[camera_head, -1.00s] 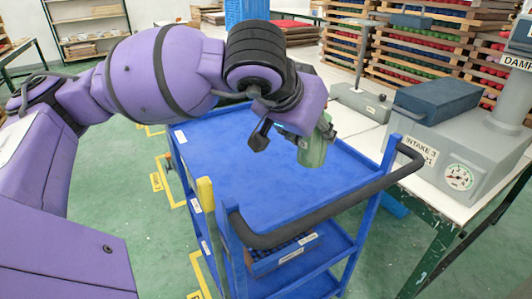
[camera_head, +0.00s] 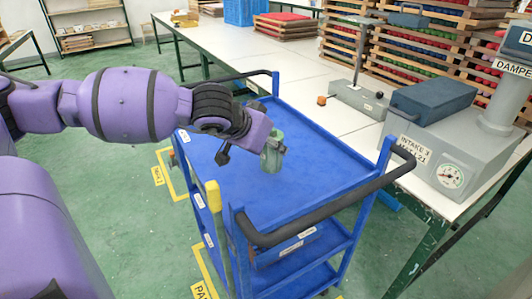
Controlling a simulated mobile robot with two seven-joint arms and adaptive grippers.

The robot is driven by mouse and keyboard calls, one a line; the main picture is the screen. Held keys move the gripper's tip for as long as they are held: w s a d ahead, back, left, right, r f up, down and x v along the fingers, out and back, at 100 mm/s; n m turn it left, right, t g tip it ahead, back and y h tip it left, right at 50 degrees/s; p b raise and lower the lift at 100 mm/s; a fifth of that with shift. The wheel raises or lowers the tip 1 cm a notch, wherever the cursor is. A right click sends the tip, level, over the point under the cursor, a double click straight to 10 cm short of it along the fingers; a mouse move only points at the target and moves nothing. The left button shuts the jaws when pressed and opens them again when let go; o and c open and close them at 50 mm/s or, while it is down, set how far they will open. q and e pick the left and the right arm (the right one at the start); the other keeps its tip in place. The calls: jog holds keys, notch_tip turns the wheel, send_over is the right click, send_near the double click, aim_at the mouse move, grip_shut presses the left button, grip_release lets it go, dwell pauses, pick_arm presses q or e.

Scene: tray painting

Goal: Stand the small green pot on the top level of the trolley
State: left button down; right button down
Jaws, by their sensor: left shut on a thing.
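The small green pot (camera_head: 271,157) is in my left gripper (camera_head: 268,147), over the blue top level of the trolley (camera_head: 310,175). The pot looks about upright. My left gripper is shut on it, and the purple wrist hides part of the grip. I cannot tell whether the pot's base touches the top level or hangs just above it. My right gripper is not in view.
The trolley top is otherwise clear. A dark handle (camera_head: 330,208) runs along its near side. A white table (camera_head: 350,127) stands behind, with a grey machine marked INTAKE 3 (camera_head: 440,150) at right. Racks of coloured balls (camera_head: 430,50) are behind.

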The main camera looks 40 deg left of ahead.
aim_at(267, 157)
pick_arm(q)
jog(key=shift+a+f, duration=0.4)
jog(key=shift+f, duration=0.05)
jog(key=f, duration=0.3)
jog(key=shift+w+a+f, duration=0.1)
jog(key=shift+a+f, duration=0.1)
jog(key=shift+f, duration=0.1)
jog(key=shift+f, duration=0.2)
jog(key=c, duration=0.9)
grip_release()
jog(key=shift+c, duration=0.2)
jog(key=shift+r, duration=0.1)
